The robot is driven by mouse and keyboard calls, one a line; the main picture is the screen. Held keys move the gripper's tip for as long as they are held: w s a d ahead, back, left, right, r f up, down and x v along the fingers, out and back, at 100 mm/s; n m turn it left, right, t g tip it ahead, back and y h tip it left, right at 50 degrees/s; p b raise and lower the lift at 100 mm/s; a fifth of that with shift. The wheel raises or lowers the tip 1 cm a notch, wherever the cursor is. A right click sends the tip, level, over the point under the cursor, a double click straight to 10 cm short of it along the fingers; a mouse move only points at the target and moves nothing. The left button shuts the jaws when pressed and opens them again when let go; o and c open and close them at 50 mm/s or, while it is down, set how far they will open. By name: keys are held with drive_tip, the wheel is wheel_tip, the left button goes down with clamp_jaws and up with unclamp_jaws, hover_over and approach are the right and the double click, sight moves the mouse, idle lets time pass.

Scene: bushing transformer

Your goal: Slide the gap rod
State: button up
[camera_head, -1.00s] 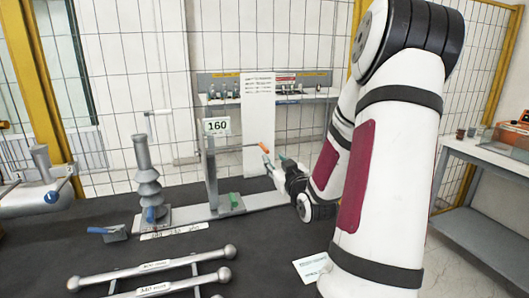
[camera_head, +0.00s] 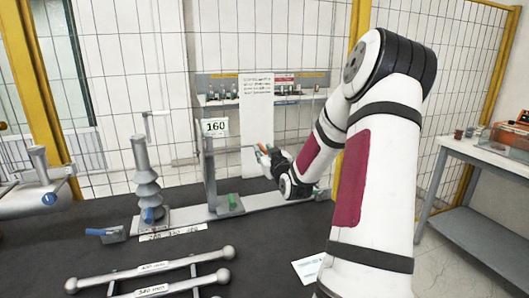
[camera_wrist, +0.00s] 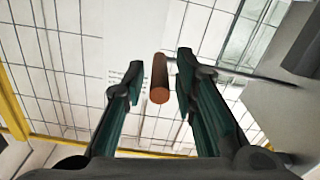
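In the wrist view the round end of the handle (camera_wrist: 159,94) points toward the camera. My gripper (camera_head: 264,157) is at the handle in the head view. In the wrist view my gripper (camera_wrist: 158,75) is open, with one finger on each side of the handle and visible gaps between. I cannot tell how deep the handle sits between the fingers.
A ribbed insulator (camera_head: 147,185) stands to the left. A blue-handled block (camera_head: 112,235) and ball-ended rods (camera_head: 150,268) lie on the dark table (camera_head: 260,250). A mesh fence (camera_head: 310,50) stands behind.

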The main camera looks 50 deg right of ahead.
clamp_jaws()
drive_tip(key=shift+s+d+p, duration=0.3)
drive_tip(key=shift+s+d, duration=0.3)
drive_tip(key=shift+d, duration=0.35)
drive_tip(key=shift+o, duration=2.2)
unclamp_jaws()
drive_tip(key=shift+s+a+f, duration=0.1)
